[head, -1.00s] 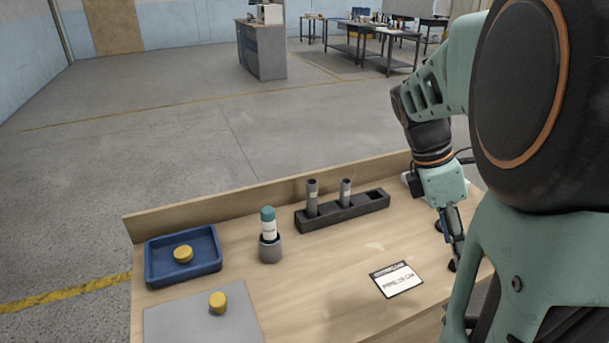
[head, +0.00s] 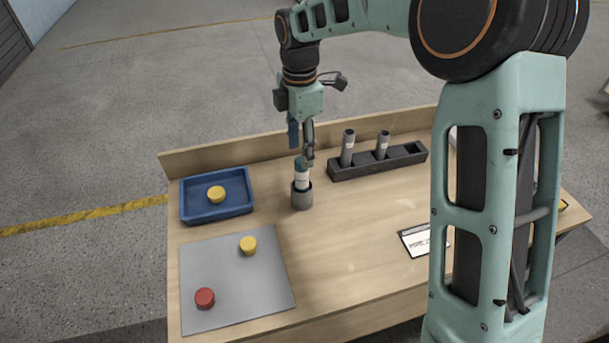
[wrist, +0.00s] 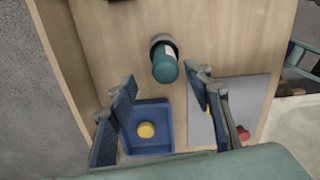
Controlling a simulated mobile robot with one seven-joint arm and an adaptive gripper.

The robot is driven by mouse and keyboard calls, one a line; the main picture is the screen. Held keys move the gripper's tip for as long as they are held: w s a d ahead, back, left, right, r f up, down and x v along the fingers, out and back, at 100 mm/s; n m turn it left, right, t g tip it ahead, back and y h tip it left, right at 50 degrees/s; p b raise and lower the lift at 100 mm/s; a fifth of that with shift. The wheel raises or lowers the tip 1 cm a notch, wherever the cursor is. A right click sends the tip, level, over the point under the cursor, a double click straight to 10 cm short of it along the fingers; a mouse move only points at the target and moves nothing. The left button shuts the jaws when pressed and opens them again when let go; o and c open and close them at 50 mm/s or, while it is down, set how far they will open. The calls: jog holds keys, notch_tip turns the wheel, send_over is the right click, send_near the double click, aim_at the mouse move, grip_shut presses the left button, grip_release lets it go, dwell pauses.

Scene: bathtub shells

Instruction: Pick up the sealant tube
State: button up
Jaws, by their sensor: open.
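The tube with a teal cap and white label, which I take as the sealant tube (head: 302,180), stands upright in a round grey cup (head: 302,201). In the wrist view the tube (wrist: 165,68) is seen from above, its cap towards me, with the cup (wrist: 162,40) around its base. My gripper (head: 301,156) is open and points down at the cap in the head view. In the wrist view its fingers (wrist: 160,78) are spread, with the cap between or just beyond their tips. I cannot tell whether they touch it.
A black rack (head: 375,163) with two grey tubes stands right of the cup. A blue tray (head: 217,212) holding a yellow disc is at left. A grey mat (head: 240,295) bears a yellow and a red piece. A label card (head: 418,240) lies at right. A low ledge runs along the back.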

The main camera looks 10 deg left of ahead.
aim_at(301, 172)
jog(key=f, duration=0.7)
jog(key=shift+s+d+f, duration=0.15)
jog(key=shift+s+f, duration=0.15)
jog(key=shift+s, duration=0.05)
jog(key=shift+c, duration=0.2)
jog(key=c, duration=1.2)
jog(key=shift+r, duration=0.15)
